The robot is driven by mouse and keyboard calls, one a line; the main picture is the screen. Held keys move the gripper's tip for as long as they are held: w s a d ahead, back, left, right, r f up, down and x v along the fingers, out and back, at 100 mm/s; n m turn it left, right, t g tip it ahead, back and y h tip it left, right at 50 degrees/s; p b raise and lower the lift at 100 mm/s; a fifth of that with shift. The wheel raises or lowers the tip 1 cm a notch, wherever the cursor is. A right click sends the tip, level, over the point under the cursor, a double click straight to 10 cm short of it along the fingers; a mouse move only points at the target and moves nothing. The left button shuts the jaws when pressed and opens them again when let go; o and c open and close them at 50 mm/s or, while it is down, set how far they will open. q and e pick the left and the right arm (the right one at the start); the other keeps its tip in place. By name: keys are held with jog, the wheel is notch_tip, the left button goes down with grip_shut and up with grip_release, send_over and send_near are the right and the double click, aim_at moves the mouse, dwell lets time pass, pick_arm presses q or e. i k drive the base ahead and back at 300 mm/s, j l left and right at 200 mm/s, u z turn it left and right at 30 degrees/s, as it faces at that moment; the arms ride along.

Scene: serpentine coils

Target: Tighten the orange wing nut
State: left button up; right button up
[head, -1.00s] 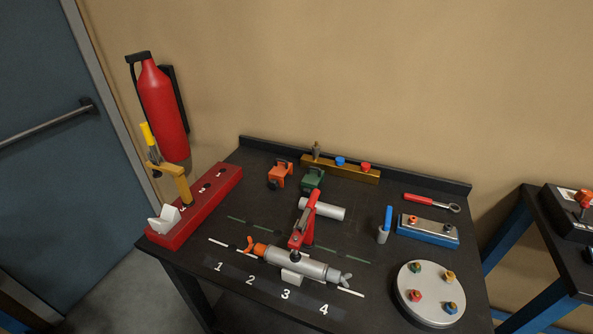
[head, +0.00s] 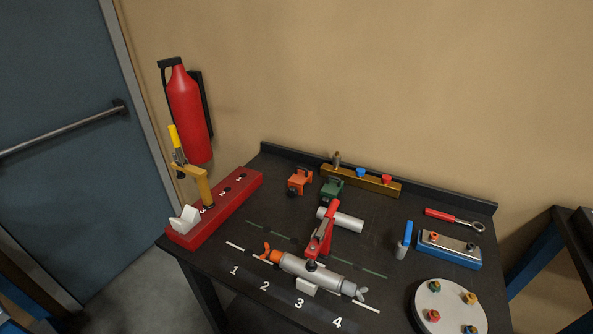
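The orange wing nut (head: 267,250) is at the left end of a grey cylinder assembly (head: 310,268) on the dark workbench, beside an orange collar (head: 276,257). A grey wing nut (head: 361,294) is at the assembly's right end. A red-handled clamp (head: 322,228) stands over the middle of the assembly, which rests on a white block (head: 307,287). I cannot tell how tight the orange wing nut is. Neither of my grippers shows in the head view.
A red rail with a yellow-handled clamp (head: 190,178) stands at the bench's left. Orange (head: 299,181) and green (head: 332,189) blocks sit at the back.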

aim_at(266, 245)
jog(key=j+z, duration=0.5)
jog(key=z, duration=0.2)
jog(key=j+z, duration=0.3)
jog(key=j, duration=0.5)
jog(key=k+j+z, duration=0.15)
jog(key=j, duration=0.35)
jog(key=k+j, duration=0.1)
jog(key=j, duration=0.4)
jog(key=k+j+z, duration=0.15)
jog(key=i+j, duration=0.2)
jog(key=i, duration=0.1)
